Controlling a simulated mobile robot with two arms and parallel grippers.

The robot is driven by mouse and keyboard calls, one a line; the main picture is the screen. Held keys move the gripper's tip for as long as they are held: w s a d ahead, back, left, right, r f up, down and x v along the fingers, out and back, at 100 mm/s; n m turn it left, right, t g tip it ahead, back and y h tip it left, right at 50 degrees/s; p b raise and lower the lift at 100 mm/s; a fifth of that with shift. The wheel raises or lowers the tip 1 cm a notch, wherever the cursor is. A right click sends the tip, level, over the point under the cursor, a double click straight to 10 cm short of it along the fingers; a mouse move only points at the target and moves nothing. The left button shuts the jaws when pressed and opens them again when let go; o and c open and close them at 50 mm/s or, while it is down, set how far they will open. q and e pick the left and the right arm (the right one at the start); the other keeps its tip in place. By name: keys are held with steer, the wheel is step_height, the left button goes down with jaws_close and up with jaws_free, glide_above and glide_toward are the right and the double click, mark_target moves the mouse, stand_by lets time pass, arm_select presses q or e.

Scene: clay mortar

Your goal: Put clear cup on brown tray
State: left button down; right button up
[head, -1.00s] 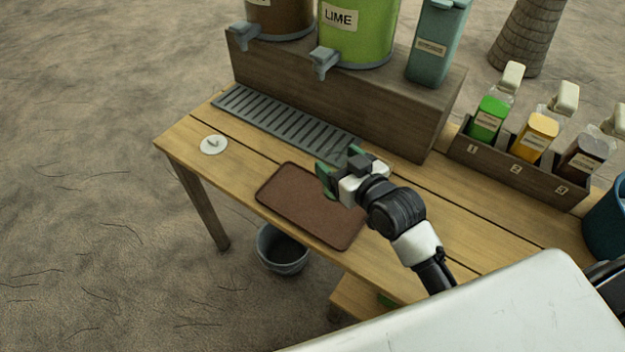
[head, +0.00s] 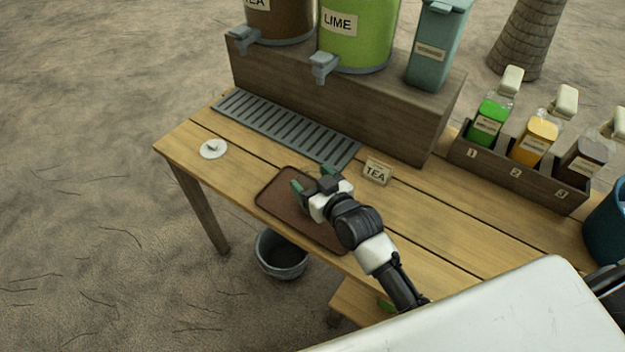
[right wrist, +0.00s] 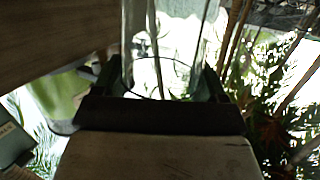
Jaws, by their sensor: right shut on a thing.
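The brown tray (head: 280,196) lies on the wooden table near its front edge in the head view. My right gripper (head: 312,180) is over the tray's back right part. In the right wrist view, the clear cup (right wrist: 165,75) stands between the fingers of my right gripper (right wrist: 165,85), which is shut on it. In the head view the cup can hardly be made out, and I cannot tell whether its base touches the tray. My left gripper is not in view.
A grey slotted drip grate (head: 285,125) lies behind the tray, below the dispensers. A small TEA sign (head: 376,171) stands right of the gripper. A white disc (head: 213,149) lies at the left. A bottle rack (head: 515,180) stands at the right.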

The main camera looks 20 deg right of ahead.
steer(key=shift+f, duration=0.2)
steer(key=o, duration=1.2)
steer(key=shift+c, duration=0.2)
steer(key=shift+r, duration=0.1)
steer(key=shift+r, duration=0.15)
steer(key=v, duration=1.2)
